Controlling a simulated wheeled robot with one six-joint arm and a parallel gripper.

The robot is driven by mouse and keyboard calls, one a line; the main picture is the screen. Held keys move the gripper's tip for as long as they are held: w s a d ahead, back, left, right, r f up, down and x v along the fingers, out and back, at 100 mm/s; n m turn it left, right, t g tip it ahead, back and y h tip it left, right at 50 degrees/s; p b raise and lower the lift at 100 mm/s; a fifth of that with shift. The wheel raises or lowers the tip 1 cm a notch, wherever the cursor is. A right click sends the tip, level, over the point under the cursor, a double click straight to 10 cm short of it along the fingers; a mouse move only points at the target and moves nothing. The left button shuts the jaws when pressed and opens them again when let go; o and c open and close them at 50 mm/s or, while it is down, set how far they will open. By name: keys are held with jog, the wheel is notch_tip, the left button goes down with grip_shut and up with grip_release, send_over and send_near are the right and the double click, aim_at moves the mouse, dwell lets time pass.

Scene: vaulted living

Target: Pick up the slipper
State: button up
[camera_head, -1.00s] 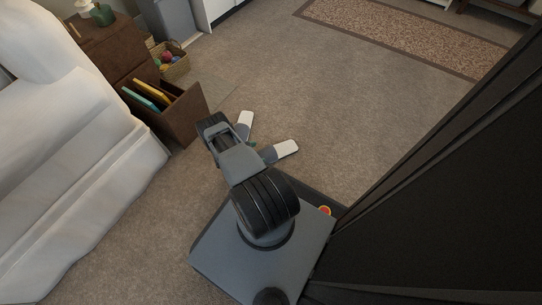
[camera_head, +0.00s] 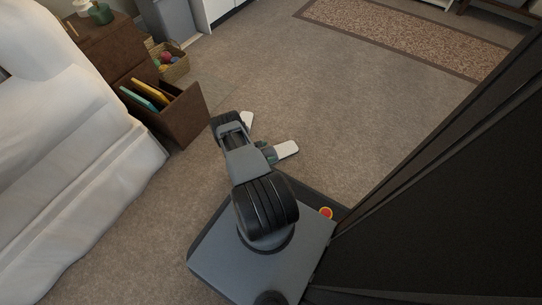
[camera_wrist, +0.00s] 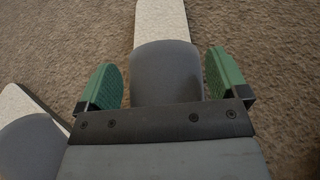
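Two slippers with pale soles and grey uppers lie on the carpet. In the head view, one slipper (camera_head: 286,149) extends right from beneath my gripper (camera_head: 266,151); the other slipper (camera_head: 248,118) is mostly hidden behind my arm. In the wrist view, my gripper (camera_wrist: 165,82) is open, with green fingers on either side of the grey upper of one slipper (camera_wrist: 168,65). A gap shows at each finger. I cannot tell how far the fingertips are above the carpet. The other slipper (camera_wrist: 28,135) lies to the left, outside the fingers.
A brown cabinet (camera_head: 130,62) with an open drawer (camera_head: 185,115) stands at the upper left, beside a white sofa or bed (camera_head: 70,150). A basket (camera_head: 172,66) sits behind it. A patterned rug (camera_head: 400,38) lies at the back. The carpet to the right is clear.

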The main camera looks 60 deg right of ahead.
jog(key=c, duration=1.1)
